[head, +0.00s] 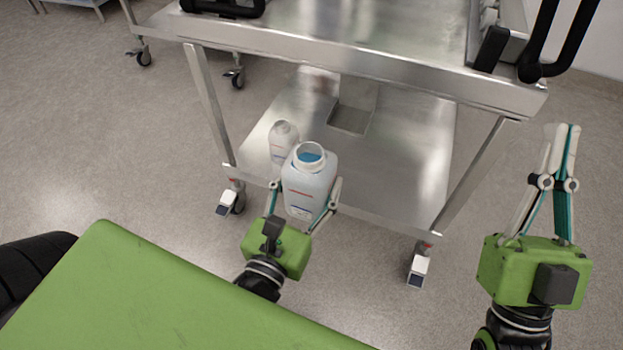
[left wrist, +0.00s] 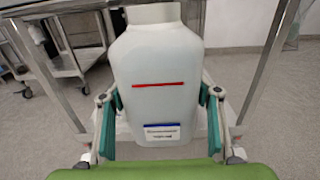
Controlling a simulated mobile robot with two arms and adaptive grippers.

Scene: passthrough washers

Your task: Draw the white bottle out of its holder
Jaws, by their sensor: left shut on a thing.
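A white bottle (head: 310,188) with a blue-coloured open top is between the fingers of my left gripper (head: 305,186), in front of the cart's lower shelf. The left gripper is shut on it. In the left wrist view the bottle (left wrist: 160,95) fills the middle, roughly upright, with a red line and a small label. Its underside is out of sight there. A metal holder (head: 350,118) with an empty-looking recess stands on the lower shelf behind, apart from the bottle. My right gripper (head: 561,128) is off to the right, its fingers together and holding nothing.
A second, smaller-looking white bottle (head: 283,138) stands at the left of the lower shelf (head: 410,150). The steel cart top (head: 370,62) overhangs the shelf, with legs on castors at the corners. Open floor lies in front and to the left.

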